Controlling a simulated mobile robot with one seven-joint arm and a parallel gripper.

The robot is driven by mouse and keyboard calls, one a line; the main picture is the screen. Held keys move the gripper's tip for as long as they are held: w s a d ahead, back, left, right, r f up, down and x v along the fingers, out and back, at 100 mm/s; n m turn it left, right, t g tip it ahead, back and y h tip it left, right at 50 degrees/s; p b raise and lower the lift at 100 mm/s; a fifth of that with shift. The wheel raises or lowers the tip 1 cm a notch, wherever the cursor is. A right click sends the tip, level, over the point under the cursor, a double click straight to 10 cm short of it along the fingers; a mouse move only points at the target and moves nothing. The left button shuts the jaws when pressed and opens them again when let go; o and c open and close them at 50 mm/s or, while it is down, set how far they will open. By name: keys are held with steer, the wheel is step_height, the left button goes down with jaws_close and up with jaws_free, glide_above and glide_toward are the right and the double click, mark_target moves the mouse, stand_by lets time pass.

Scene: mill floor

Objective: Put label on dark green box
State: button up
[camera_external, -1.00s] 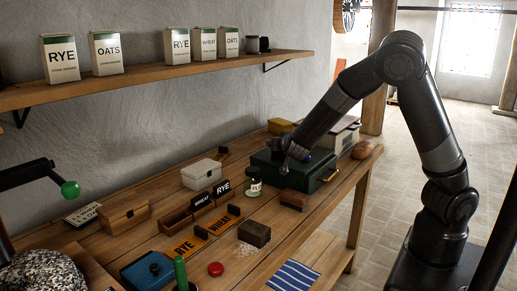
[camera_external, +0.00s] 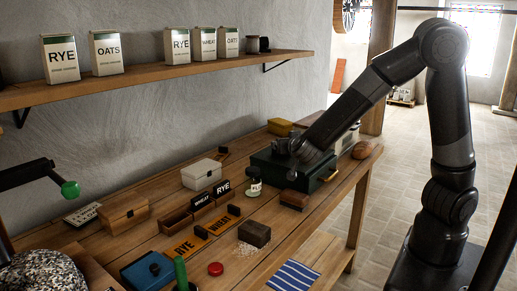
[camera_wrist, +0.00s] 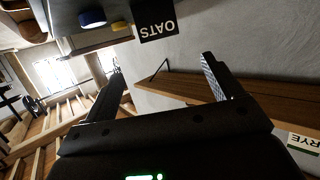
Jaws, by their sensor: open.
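The dark green box (camera_external: 322,176) stands toward the far end of the bench, with a handle on its right side. My gripper (camera_external: 294,160) is low over the box's left part and hides some of its top. In the wrist view my gripper (camera_wrist: 162,72) is open, with nothing between its fingers. A black label reading OATS (camera_wrist: 155,20) shows upside down beyond the fingertips, against the edge of a dark surface. I cannot tell whether it touches that surface. The OATS label cannot be made out in the external view.
Black WHEAT (camera_external: 203,200) and RYE (camera_external: 223,188) labels stand by wooden trays. A wall shelf (camera_external: 150,83) holds several packets.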

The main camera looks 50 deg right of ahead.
steer(key=a+r+n+t+y, duration=0.25)
steer(key=r+y, duration=0.35)
steer(key=y, duration=0.3)
steer(key=s+a+r+n+g+y, duration=0.25)
steer(key=s+n+y, duration=0.25)
steer(key=s, duration=0.3)
steer(key=s+d+g+h, duration=0.1)
steer(key=s+d, duration=0.3)
steer(key=s, duration=0.5)
steer(key=s+d+f+n+g+h, duration=0.1)
steer(key=s+d+g+h, duration=0.1)
steer(key=s, duration=0.7)
steer(key=shift+s+d+f+g+h, duration=0.2)
steer(key=shift+s+d+g+h, duration=0.1)
steer(key=shift+d+g, duration=0.6)
